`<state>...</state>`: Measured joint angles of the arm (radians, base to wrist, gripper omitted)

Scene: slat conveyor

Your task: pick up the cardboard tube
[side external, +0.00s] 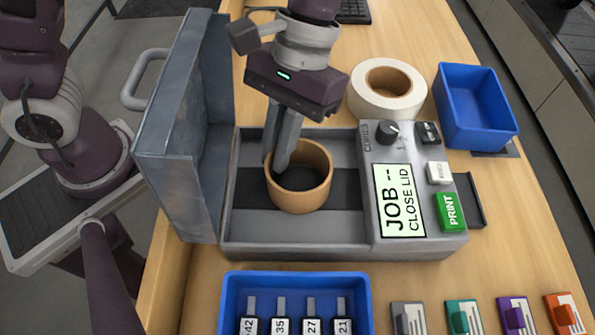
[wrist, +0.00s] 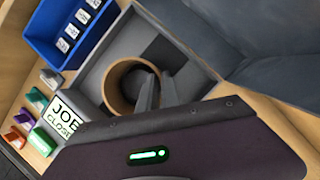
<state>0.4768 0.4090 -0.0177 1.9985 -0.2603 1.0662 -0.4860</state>
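The cardboard tube (side external: 301,197), a short tan ring, stands upright in the grey bed of the machine; it also shows in the wrist view (wrist: 116,98). My gripper (side external: 275,160) points down at the tube's far-left wall. One finger is inside the ring and the other just outside it, so the fingers straddle the wall; the wrist view shows the same (wrist: 157,80). The fingers are a small distance apart. I cannot tell whether they press on the wall. The tube appears to rest on the bed.
The machine's grey lid (side external: 172,130) stands open at the left. A control panel (side external: 429,150) reads "JOB -- CLOSE LID". A tape roll (side external: 361,105) and an empty blue bin (side external: 459,135) stand behind. A blue tray (side external: 233,302) with several labelled items and several colored blocks lie in front.

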